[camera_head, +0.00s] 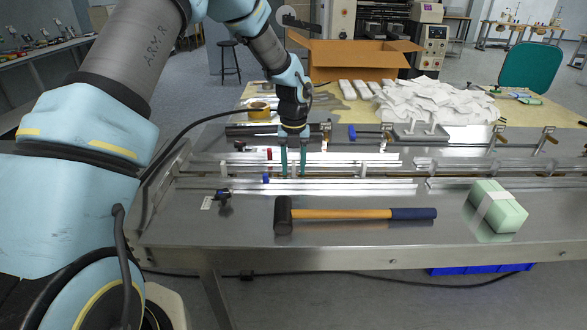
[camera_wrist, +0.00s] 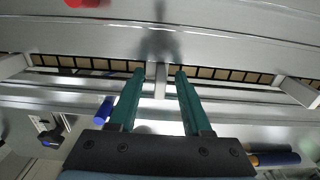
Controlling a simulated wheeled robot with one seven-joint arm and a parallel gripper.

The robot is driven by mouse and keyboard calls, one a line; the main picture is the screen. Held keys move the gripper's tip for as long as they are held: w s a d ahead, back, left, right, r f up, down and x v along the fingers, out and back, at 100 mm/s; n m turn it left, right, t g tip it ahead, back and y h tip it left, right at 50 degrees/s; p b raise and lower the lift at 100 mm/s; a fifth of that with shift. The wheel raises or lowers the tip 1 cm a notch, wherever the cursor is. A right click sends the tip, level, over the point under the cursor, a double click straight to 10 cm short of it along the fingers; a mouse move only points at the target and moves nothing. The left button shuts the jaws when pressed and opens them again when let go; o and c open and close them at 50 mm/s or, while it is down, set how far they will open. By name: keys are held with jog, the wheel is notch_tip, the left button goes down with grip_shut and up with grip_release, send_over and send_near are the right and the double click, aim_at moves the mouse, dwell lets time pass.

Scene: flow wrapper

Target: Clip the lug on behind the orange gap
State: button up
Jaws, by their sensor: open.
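My gripper (camera_head: 293,170) points down over the infeed channel of the flow wrapper. In the wrist view my gripper (camera_wrist: 160,74) is open, with one green finger on each side of a pale upright lug (camera_wrist: 160,88). A gap shows between the lug and each finger, so it does not look gripped. Other pale lugs stand at the left (camera_wrist: 12,66) and right (camera_wrist: 298,92) of the channel. A chain (camera_wrist: 235,75) with tan and dark links runs along the slot. I cannot make out an orange gap in either view.
A mallet (camera_head: 335,214) and a pale green wrapped block (camera_head: 497,206) lie on the front steel table. A small black clamp-like part (camera_head: 222,198) lies at the left. A blue knob (camera_wrist: 104,110) and a red knob (camera_wrist: 82,3) are near the rails. A cardboard box (camera_head: 352,60) stands behind.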

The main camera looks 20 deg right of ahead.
notch_tip(320, 180, up, 10)
jog(key=shift+r+b, duration=0.15)
jog(key=shift+b, duration=0.95)
jog(key=s+a+n, duration=0.2)
jog(key=a+n, duration=1.8)
jog(key=a, duration=0.2)
jog(key=s+a+n, duration=0.4)
jog(key=a+n, duration=0.3)
jog(key=n, duration=0.3)
jog(key=s+a+n+t, duration=0.1)
jog(key=s+a+n, duration=0.4)
jog(key=n, duration=0.5)
jog(key=a, duration=0.2)
jog(key=shift+a+t, duration=0.3)
jog(key=shift+a, duration=0.05)
